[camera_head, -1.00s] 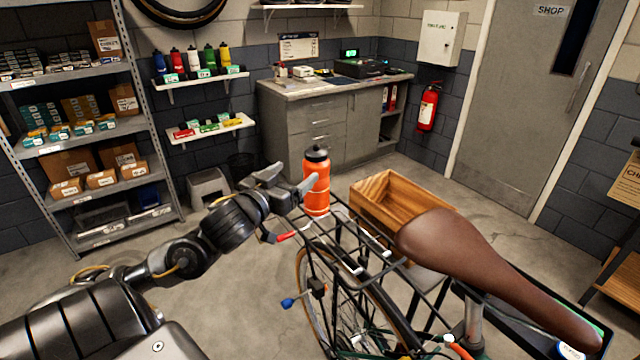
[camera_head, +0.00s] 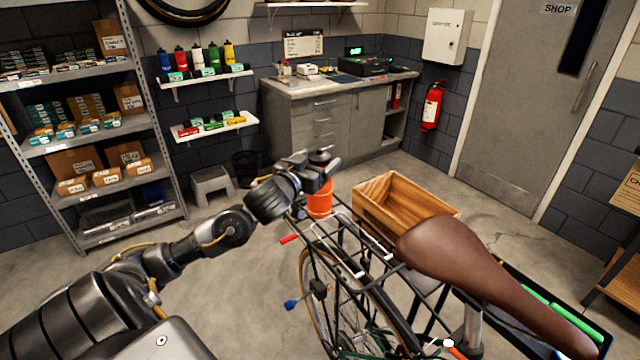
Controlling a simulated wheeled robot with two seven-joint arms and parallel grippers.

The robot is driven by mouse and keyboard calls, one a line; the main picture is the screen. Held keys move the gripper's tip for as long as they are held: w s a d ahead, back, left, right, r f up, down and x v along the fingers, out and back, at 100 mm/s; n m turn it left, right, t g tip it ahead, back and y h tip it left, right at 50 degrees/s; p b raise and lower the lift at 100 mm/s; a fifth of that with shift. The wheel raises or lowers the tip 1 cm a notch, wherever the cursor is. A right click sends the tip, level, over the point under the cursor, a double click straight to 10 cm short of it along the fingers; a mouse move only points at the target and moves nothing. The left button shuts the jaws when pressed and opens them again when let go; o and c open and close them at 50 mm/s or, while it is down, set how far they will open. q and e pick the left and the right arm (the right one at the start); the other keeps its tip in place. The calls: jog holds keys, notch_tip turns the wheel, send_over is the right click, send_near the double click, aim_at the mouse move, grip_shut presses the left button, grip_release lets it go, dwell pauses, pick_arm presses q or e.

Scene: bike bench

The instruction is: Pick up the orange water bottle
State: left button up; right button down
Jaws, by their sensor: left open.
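The orange water bottle (camera_head: 319,204) stands upright at the far left end of the bicycle's black wire rack, in the middle of the head view. Its dark cap shows above my left gripper (camera_head: 322,170). My left gripper is open, level with the upper part of the bottle, with its fingers around or just in front of it. The fingers hide much of the bottle's upper body. I cannot tell whether they touch it. My right gripper is not in view.
The bicycle's rack (camera_head: 345,250) and brown saddle (camera_head: 475,262) lie to the right of the bottle. A wooden crate (camera_head: 405,205) is just behind the rack. A grey step stool (camera_head: 212,188) and shelving (camera_head: 90,150) stand at the left. Open floor lies left of the bicycle.

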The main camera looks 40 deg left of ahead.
pick_arm(q)
jog(key=shift+s, duration=0.1)
jog(key=c, duration=1.6)
grip_shut()
jog(key=shift+r, duration=0.2)
